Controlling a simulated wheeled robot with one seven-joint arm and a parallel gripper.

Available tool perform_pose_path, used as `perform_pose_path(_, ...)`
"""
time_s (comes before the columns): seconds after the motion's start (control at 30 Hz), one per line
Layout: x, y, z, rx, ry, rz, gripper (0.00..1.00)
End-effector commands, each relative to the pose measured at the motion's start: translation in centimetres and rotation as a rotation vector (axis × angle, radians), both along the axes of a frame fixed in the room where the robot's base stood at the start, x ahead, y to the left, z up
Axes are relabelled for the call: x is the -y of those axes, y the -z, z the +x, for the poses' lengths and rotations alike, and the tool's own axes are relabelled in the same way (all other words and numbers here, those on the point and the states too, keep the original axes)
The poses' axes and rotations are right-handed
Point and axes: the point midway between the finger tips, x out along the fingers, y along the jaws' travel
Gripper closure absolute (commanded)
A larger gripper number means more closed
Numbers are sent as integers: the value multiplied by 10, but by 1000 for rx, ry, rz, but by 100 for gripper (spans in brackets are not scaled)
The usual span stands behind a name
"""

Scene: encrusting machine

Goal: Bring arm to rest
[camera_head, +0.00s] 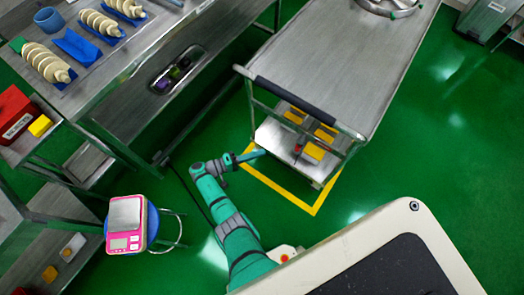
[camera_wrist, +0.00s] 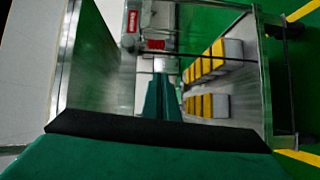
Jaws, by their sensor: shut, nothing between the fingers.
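My arm shows in teal in the head view, rising from my body's edge and bending at the elbow toward the steel cart (camera_head: 345,50). My gripper (camera_head: 261,153) is small in that view, at the cart's near end by its lower shelf. In the wrist view two narrow teal fingers (camera_wrist: 161,92) lie together, with nothing seen between them. Whether the gripper touches the cart cannot be told.
The cart has a black handle (camera_head: 296,97) and yellow-topped items (camera_head: 315,150) on its lower shelf. A pink scale (camera_head: 126,224) sits on a blue stool at left. A steel bench (camera_head: 125,65) holds blue trays of pastry. Green floor is open at right.

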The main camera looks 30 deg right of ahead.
Motion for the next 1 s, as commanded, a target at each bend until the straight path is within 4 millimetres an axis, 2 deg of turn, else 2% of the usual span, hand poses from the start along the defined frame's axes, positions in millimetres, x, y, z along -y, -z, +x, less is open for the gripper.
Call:
perform_pose_path(0.27, -7, 0, 2, 0, -12, 0, 100)
perform_pose_path(0.67, -6, 4, -1, -3, -14, 10, 100)
perform_pose_path(0.77, -3, 21, -12, -15, -29, 60, 100)
perform_pose_path(1.0, -8, 102, -68, -43, -134, 339, 100)
